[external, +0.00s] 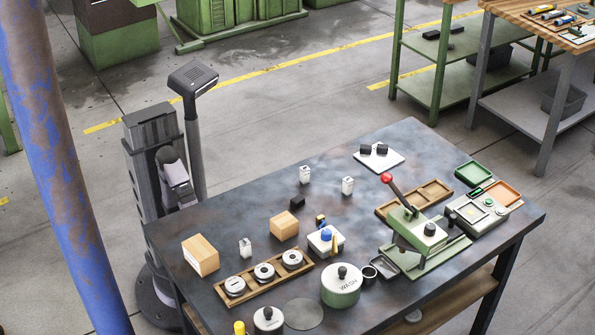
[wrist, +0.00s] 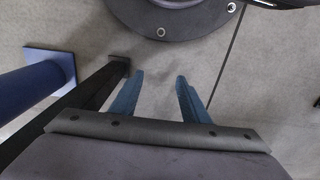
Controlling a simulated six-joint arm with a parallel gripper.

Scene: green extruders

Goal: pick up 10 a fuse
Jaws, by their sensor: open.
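My gripper (wrist: 160,76) shows in the wrist view as two blue fingers, apart with nothing between them, over bare grey floor. In the external view my arm is folded against its column at the table's left end, and I cannot make out the fingers there. No fuse can be told for certain. Small white labelled pieces stand on the dark table: one at the back (external: 305,174), one right of it (external: 347,186), and one near the left (external: 245,247). Their labels are too small to read. A small black block (external: 297,203) lies among them.
Wooden blocks (external: 200,256), a wooden rack (external: 265,279) of round discs, a WASH pot (external: 341,285) and a green lever press (external: 418,228) crowd the table's front and right. The back left tabletop is clearer. A blue post (external: 62,165) stands left.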

